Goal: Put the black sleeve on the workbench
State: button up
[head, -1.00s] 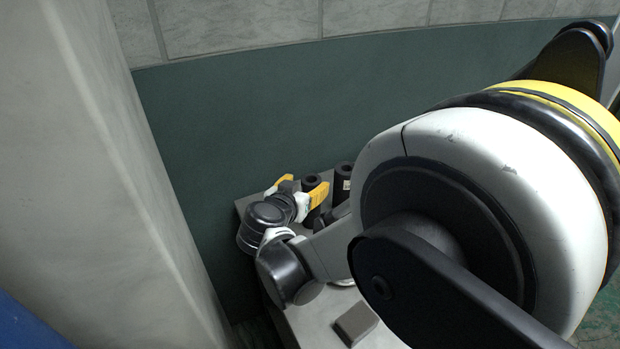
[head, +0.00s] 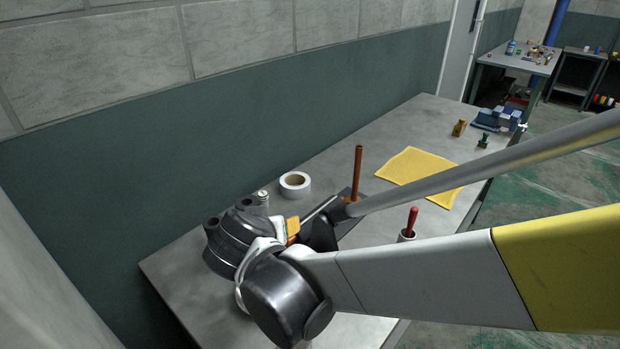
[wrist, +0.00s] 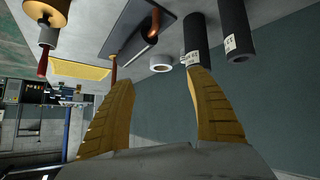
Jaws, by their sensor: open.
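Two black sleeves with white labels stand side by side on the workbench (head: 340,335). In the wrist view, which is upside down, one sleeve (wrist: 202,38) is just beyond my right finger's tip and the other sleeve (wrist: 236,30) is further right. In the head view, one sleeve's top (head: 212,223) and the other's top (head: 249,202) show behind my wrist; their lower parts are hidden. My gripper (wrist: 160,77) is open with nothing between its yellow fingers. I cannot tell whether the right finger touches the nearer sleeve. In the head view my gripper (head: 293,229) is partly hidden.
A white tape roll (head: 295,184), an upright copper pipe (head: 358,172) on a dark plate, a red-handled tool in a cup (head: 407,235) and a yellow cloth (head: 420,172) are on the bench. A blue vise (head: 497,120) sits at the far end. The wall runs along the back.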

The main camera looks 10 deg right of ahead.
jog(key=s+d+r+n+g+y, duration=0.1)
jog(key=s+d+g+y, duration=0.1)
jog(key=s+d, duration=1.4)
jog(key=shift+y, duration=0.3)
jog(key=shift+s+f, duration=0.1)
jog(key=shift+f, duration=0.05)
